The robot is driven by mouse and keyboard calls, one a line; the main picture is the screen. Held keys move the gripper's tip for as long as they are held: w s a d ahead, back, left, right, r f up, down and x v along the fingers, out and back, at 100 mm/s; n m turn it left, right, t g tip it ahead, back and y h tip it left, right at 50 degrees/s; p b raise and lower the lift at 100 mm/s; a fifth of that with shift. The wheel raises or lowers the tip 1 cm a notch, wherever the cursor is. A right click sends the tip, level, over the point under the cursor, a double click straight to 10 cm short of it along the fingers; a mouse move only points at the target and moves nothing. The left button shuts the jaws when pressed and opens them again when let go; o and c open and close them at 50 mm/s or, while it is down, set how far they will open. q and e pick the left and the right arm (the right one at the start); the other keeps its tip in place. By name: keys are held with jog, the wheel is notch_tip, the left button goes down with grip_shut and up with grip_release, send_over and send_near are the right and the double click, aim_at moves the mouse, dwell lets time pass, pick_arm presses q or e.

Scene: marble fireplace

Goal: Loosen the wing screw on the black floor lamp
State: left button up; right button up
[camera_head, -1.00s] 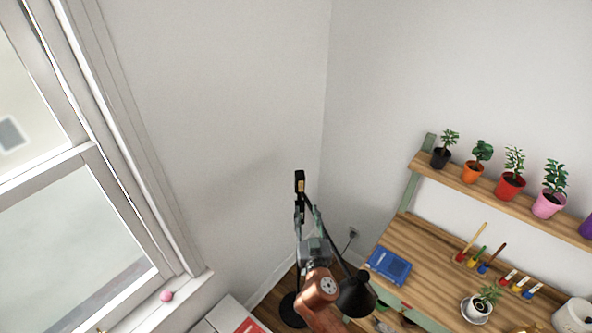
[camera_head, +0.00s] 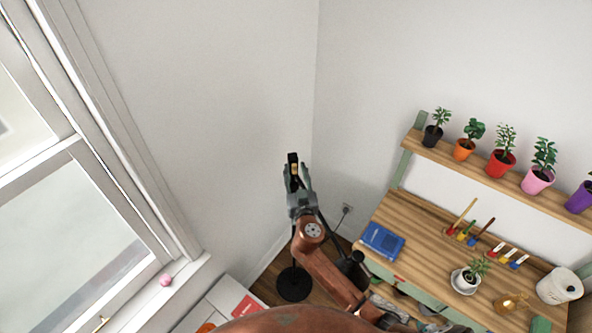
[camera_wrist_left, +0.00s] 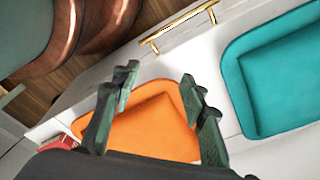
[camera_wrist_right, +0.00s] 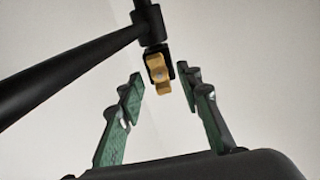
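The black floor lamp (camera_wrist_right: 65,75) has a gold wing screw (camera_wrist_right: 158,72) at its upper joint, seen close up in the right wrist view. In the head view, the gold screw (camera_head: 295,169) is small, near the lamp's top, and the round black base (camera_head: 293,284) stands on the floor. My right gripper (camera_wrist_right: 159,90) is open, with its fingers on either side of the screw and the screw slightly past the tips. I see no clear contact.
A wooden desk (camera_head: 425,255) with a blue book (camera_head: 382,240) stands right of the lamp. A shelf (camera_head: 480,172) of potted plants is above it. The window sill (camera_head: 170,290) is at the left.

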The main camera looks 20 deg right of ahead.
jog(key=shift+s, duration=0.1)
jog(key=shift+w+f, duration=0.15)
jog(key=shift+w, duration=0.15)
jog(key=c, duration=0.4)
jog(key=shift+s, duration=0.2)
jog(key=c, duration=0.5)
grip_shut()
jog(key=shift+n, duration=0.3)
jog(key=n+b, duration=0.1)
jog(key=n, duration=0.1)
jog(key=shift+a+n, duration=0.1)
jog(key=shift+n, duration=0.2)
pick_arm(q)
jog(key=shift+s+f+b, duration=0.45)
jog(key=shift+s+f, duration=0.25)
jog(key=shift+f, duration=0.3)
pick_arm(e)
jog(key=shift+a+n, duration=0.1)
jog(key=shift+n, duration=1.7)
jog(key=shift+w+r, duration=0.1)
jog(key=shift+r, duration=0.1)
